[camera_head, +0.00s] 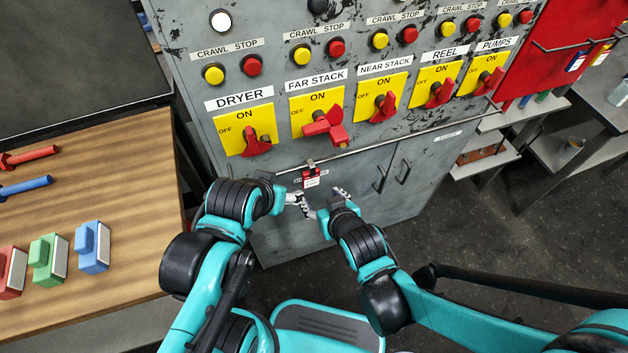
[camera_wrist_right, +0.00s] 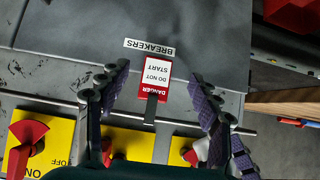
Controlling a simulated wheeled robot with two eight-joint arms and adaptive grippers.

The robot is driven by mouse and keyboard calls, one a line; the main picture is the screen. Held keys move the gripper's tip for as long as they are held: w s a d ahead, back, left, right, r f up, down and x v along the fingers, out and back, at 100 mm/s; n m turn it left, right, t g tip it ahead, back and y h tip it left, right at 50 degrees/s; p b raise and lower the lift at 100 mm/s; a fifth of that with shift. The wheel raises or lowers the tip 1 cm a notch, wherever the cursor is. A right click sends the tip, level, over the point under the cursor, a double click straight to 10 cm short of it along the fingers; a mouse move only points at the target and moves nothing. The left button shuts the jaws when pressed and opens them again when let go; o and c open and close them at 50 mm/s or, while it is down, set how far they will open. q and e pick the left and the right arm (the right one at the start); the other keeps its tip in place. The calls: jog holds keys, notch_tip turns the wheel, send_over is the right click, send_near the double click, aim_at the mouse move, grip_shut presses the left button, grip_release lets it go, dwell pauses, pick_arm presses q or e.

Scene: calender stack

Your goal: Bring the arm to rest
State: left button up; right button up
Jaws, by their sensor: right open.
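My right gripper (camera_head: 321,198) is in front of the grey cabinet's lower part. The tag (camera_head: 311,179) hangs by a dark clip from the horizontal rail (camera_head: 380,144), above the gripper in the head view. My left arm (camera_head: 240,200) is bent in front of the cabinet, left of the right arm (camera_head: 365,240). Its fingers cannot be told apart clearly.
The grey cabinet (camera_head: 222,150) carries several yellow switch plates with red handles. A wooden table (camera_head: 110,180) with coloured blocks stands at the left. Shelves (camera_head: 545,125) stand at the right. Dark floor (camera_head: 470,230) is open right of the cabinet.

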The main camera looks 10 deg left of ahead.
jog(key=s+d+r+m+h, duration=0.1)
jog(key=d+r+m+h, duration=0.1)
jog(key=d, duration=0.7)
jog(key=s+d+r+m+g+h, duration=0.1)
jog(key=s+d+r+m+h, duration=0.1)
jog(key=d, duration=0.6)
jog(key=s+d+r+m+h, duration=0.1)
jog(key=d+r+m, duration=0.1)
jog(key=d, duration=0.7)
jog(key=shift+s+d+r+m+g+h, duration=0.2)
jog(key=shift+d+r+m+g+h, duration=0.15)
jog(key=shift+r, duration=0.2)
